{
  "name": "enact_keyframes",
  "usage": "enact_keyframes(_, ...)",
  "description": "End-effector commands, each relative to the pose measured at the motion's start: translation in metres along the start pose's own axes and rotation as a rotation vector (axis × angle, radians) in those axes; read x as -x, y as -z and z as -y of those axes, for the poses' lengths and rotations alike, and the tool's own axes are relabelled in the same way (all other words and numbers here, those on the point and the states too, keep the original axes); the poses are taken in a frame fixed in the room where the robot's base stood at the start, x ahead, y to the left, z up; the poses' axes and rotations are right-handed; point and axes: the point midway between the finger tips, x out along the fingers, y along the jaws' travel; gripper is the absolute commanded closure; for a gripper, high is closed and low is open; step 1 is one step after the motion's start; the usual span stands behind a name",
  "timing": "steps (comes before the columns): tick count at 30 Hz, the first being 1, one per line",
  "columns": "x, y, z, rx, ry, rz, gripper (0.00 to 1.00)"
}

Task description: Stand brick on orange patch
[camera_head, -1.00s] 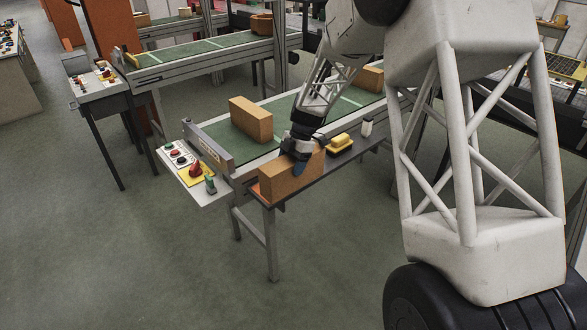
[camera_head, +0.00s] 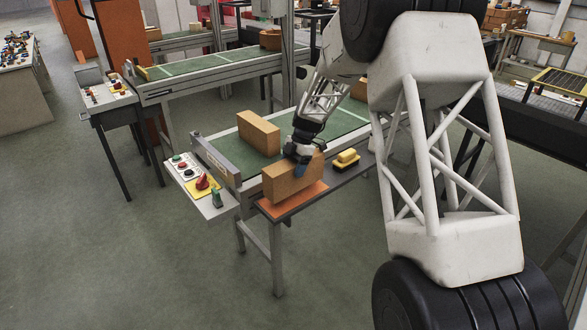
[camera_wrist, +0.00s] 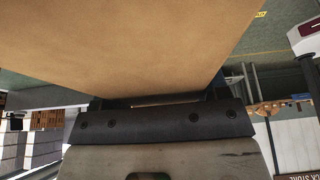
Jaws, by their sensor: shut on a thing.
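My gripper (camera_head: 302,168) is shut on a tan-orange brick (camera_head: 288,186), gripping it near its upper right part. The brick is on its long narrow side, its length along the shelf. It is over the orange patch (camera_head: 267,211), which shows as a strip along the brick's front and right. I cannot tell whether the brick touches the patch or hangs slightly above it. In the wrist view the brick (camera_wrist: 130,45) fills the upper part, and the fingertips are mostly hidden behind it.
The patch is at the near end of a dark narrow shelf (camera_head: 343,176) beside a green conveyor (camera_head: 340,122). Another brick (camera_head: 259,133) stands on the conveyor close behind. A yellow-and-black object (camera_head: 346,159) sits right of the held brick. A control panel (camera_head: 189,174) is at left.

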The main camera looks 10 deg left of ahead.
Motion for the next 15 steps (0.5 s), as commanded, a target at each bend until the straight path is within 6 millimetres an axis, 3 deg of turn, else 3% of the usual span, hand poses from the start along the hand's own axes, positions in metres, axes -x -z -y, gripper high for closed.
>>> enact_keyframes(8,0.001,0.000,0.000,0.001,-0.002,0.001,1.00)
enact_keyframes(15,-0.010,-0.004,0.000,0.000,-0.001,0.000,1.00)
